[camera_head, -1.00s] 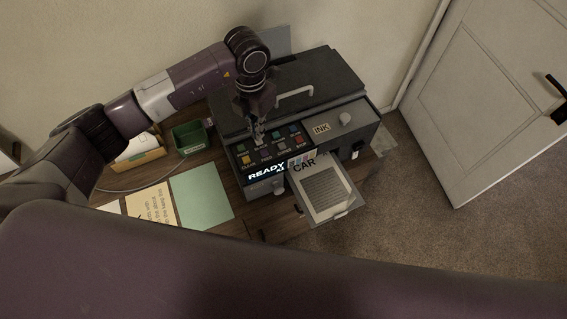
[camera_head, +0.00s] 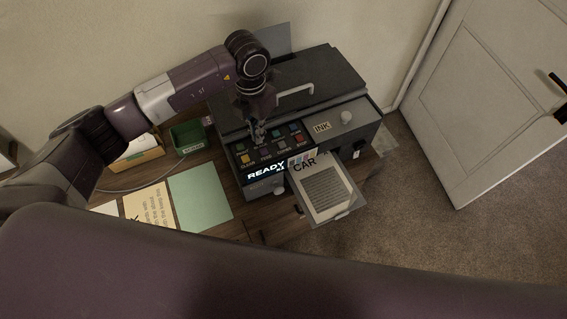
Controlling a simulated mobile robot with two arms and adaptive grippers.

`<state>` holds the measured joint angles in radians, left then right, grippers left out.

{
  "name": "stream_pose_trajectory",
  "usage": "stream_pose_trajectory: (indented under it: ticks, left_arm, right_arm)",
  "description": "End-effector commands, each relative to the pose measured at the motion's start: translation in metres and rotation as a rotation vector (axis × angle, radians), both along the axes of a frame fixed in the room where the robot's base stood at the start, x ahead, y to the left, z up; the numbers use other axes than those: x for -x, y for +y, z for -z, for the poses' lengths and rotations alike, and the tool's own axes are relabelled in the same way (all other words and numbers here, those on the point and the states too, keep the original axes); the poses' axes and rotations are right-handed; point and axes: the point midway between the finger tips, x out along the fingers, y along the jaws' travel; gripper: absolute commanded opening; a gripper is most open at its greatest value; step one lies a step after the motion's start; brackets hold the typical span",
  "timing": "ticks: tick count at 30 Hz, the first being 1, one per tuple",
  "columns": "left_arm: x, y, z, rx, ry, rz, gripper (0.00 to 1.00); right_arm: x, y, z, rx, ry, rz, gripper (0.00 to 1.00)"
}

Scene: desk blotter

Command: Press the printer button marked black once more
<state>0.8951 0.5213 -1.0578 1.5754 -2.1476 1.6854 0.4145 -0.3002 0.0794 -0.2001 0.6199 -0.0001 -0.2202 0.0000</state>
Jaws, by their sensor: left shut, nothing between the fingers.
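The dark printer (camera_head: 345,75) stands on the wooden desk, with a control panel (camera_head: 246,172) of several small coloured buttons at its front left. The button labels are too small to read surely, so I cannot tell which one is marked black. The display (camera_head: 266,172) below the buttons reads READY. My left gripper (camera_head: 259,141) is shut and empty, pointing down over the back part of the buttons. It hides some of them, and I cannot tell whether its tips touch one. My right gripper is not in view.
A printed sheet marked CAR (camera_head: 325,192) lies on the front output tray. The INK compartment with a knob (camera_head: 346,117) is right of the buttons. A green box (camera_head: 188,137), green sheet (camera_head: 200,197) and cream printed sheet (camera_head: 151,208) are on the desk at left.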

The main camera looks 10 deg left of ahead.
Motion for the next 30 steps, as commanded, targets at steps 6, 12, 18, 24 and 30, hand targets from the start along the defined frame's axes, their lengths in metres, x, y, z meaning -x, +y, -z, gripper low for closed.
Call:
stream_pose_trajectory:
  ticks: [6, 12, 18, 24, 30]
  left_arm:
    - [0.0, 0.0, 0.002, 0.0, 0.0, 0.0, 0.0]
    - [0.0, 0.0, 0.002, 0.0, 0.0, 0.0, 0.0]
    - [0.0, 0.0, -0.007, 0.0, -0.001, 0.0, 0.0]
    - [-0.001, 0.0, -0.028, 0.0, -0.002, 0.001, 0.0]
    - [0.0, 0.0, -0.048, 0.0, -0.001, 0.0, 0.0]
  right_arm:
    - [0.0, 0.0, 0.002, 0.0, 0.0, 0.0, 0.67]
    - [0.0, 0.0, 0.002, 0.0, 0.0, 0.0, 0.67]
    - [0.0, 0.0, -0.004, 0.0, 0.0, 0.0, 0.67]
    - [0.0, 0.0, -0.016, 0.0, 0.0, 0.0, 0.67]
    - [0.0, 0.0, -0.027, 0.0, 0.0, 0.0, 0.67]
